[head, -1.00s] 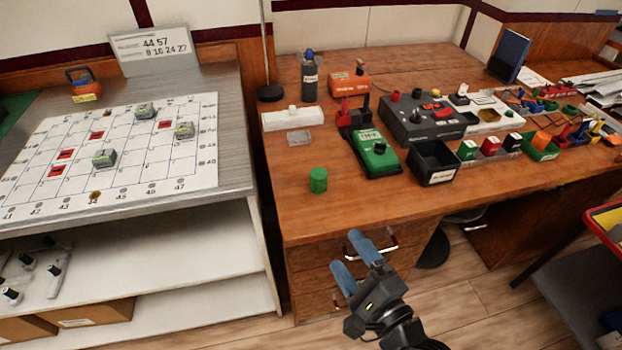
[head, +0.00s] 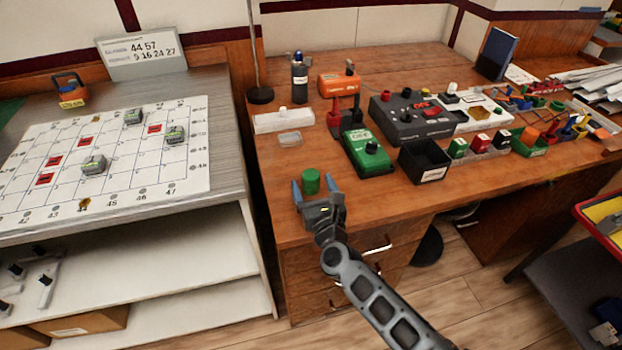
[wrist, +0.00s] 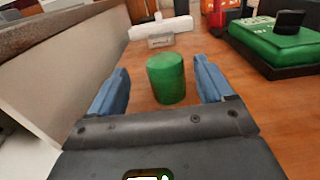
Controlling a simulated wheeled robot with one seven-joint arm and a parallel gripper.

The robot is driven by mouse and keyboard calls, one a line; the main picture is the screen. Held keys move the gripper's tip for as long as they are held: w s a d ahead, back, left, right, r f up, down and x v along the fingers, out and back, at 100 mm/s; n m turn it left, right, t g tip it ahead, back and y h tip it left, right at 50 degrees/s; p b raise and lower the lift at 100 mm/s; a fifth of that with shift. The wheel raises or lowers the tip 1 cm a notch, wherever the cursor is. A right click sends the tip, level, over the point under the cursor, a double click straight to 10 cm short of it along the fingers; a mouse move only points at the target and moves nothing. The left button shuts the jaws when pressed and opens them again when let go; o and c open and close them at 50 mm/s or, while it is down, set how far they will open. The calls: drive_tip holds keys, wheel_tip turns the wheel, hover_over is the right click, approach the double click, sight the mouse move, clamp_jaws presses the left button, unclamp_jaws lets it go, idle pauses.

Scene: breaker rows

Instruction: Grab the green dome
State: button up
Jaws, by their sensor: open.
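The green dome (head: 311,181) is a small upright green cylinder on the wooden desk, near its front left edge. My gripper (head: 315,187) is open at the desk's front edge, with its blue fingers pointing toward the dome. In the wrist view the green dome (wrist: 167,78) stands between and slightly beyond the two blue fingers of my gripper (wrist: 165,88), with a gap on each side. Nothing is held. The lower front of the dome is partly hidden by my gripper in the head view.
A green and black device (head: 367,153) and a black open bin (head: 425,160) stand to the right. A table with a grid board (head: 60,150) is at left.

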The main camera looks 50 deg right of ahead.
sight(309, 170)
drive_tip(key=shift+d+x, duration=0.25)
drive_tip(key=shift+x, duration=2.6)
drive_tip(key=shift+s, duration=0.2)
drive_tip(key=shift+c, duration=0.4)
drive_tip(key=c, duration=1)
drive_tip(key=shift+o, duration=0.2)
